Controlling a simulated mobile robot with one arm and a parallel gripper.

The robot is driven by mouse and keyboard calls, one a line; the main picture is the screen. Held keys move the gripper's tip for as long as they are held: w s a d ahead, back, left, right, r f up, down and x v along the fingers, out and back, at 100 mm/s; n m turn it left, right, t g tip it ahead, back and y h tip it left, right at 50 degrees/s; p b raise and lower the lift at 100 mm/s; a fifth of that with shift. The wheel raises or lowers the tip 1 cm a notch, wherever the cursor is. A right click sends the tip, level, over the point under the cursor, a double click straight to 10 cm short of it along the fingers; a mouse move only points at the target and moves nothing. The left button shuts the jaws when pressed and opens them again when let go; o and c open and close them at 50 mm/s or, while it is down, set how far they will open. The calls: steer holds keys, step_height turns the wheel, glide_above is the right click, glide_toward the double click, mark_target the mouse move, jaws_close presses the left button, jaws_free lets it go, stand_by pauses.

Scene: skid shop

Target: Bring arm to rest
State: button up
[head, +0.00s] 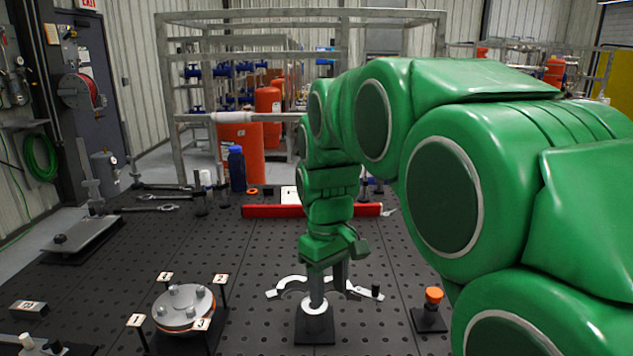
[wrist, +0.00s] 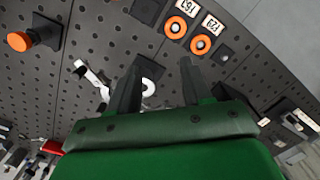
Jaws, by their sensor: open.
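My green arm reaches from the right of the head view down to the black perforated table (head: 240,275). My gripper (head: 329,280) points down, with its dark fingers apart. In the wrist view my gripper (wrist: 158,72) shows a clear gap between the fingers, and nothing is held in it. A white ring on a dark block (head: 316,322) is below the fingers in the head view. I cannot tell how high the fingertips are above it.
A round bolted flange (head: 183,307) with numbered tags stands to the left. An orange-topped knob (head: 433,296) stands on the right. A red bar (head: 275,211), a blue bottle (head: 236,168) and wrenches (head: 150,208) are farther back. The left middle of the table is largely clear.

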steer(key=s+d+f+m, duration=0.2)
steer(key=s+d, duration=0.2)
steer(key=s, duration=0.5)
steer(key=s+d+f+m, duration=0.2)
steer(key=s+d, duration=0.3)
steer(key=s, duration=0.3)
steer(key=s+d+f+m, duration=0.3)
steer(key=s+d+m, duration=0.1)
steer(key=s, duration=0.5)
steer(key=shift+s+d+g, duration=0.15)
steer(key=shift+s+g, duration=0.15)
steer(key=shift+g, duration=0.1)
steer(key=shift+w, duration=0.1)
